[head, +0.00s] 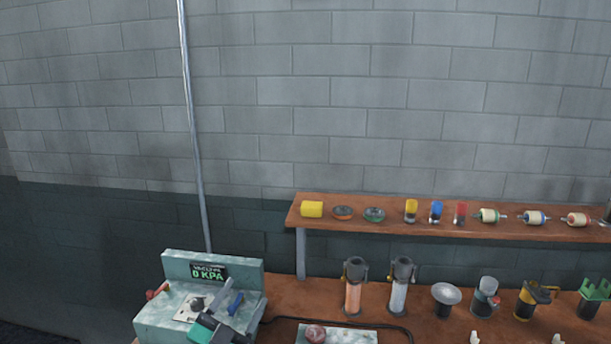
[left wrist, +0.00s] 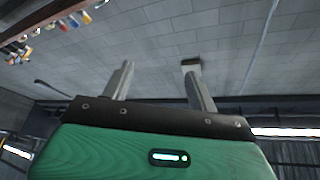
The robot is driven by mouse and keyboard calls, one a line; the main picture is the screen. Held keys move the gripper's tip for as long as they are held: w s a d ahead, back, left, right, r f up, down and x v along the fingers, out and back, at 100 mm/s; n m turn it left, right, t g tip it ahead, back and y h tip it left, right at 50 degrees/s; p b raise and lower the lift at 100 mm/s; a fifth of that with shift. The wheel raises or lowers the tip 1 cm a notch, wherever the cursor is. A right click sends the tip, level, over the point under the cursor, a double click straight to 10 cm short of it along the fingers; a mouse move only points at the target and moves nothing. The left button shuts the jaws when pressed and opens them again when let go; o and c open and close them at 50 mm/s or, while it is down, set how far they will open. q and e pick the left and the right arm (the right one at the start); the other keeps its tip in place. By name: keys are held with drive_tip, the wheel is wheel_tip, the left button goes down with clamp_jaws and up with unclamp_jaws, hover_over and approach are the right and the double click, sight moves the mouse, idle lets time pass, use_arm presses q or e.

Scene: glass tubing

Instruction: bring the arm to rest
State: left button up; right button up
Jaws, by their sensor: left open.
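My left gripper (head: 238,322) shows at the bottom left of the head view, in front of the vacuum unit (head: 215,262) and overlapping its lower right part. Only its teal body, dark mount and grey fingers show. In the left wrist view my left gripper (left wrist: 157,72) has its two grey fingers spread apart with nothing between them. Beyond the fingers are the block wall and a shelf (left wrist: 50,12) at the upper left. My right gripper is not seen.
The vacuum unit reads 0 KPA and has a blue handle (head: 235,303). A wooden shelf (head: 390,212) carries several small items. Burner-like tubes (head: 354,290) and other tools stand on the bench (head: 290,296). A dark cable lies near the bottom.

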use_arm(q)
drive_tip(key=s+a+f+n+g+y, duration=0.45)
drive_tip(key=a+f+n+y, duration=0.3)
drive_tip(key=f, duration=0.35)
drive_tip(key=s+a+f+g, duration=0.1)
drive_tip(key=s+f+g, duration=0.4)
drive_tip(key=s, duration=0.4)
drive_tip(key=s+a+f+n+g, duration=0.1)
drive_tip(key=s+f+g, duration=0.2)
drive_tip(key=s+f, duration=0.45)
drive_tip(key=s+a+f+g, duration=0.1)
drive_tip(key=s+f+g, duration=0.4)
drive_tip(key=s, duration=0.5)
wheel_tip(320, 180, down, 36)
drive_tip(key=b, duration=0.6)
drive_tip(key=s+a+f+g+y+b, duration=0.1)
drive_tip(key=s+a+f+g+b, duration=0.1)
drive_tip(key=s+f, duration=1.7)
wheel_tip(320, 180, down, 4)
drive_tip(key=shift+s+a+f+b, duration=0.15)
drive_tip(key=shift+s+a+b, duration=0.2)
drive_tip(key=shift+a+b, duration=0.5)
drive_tip(key=shift+d, duration=0.2)
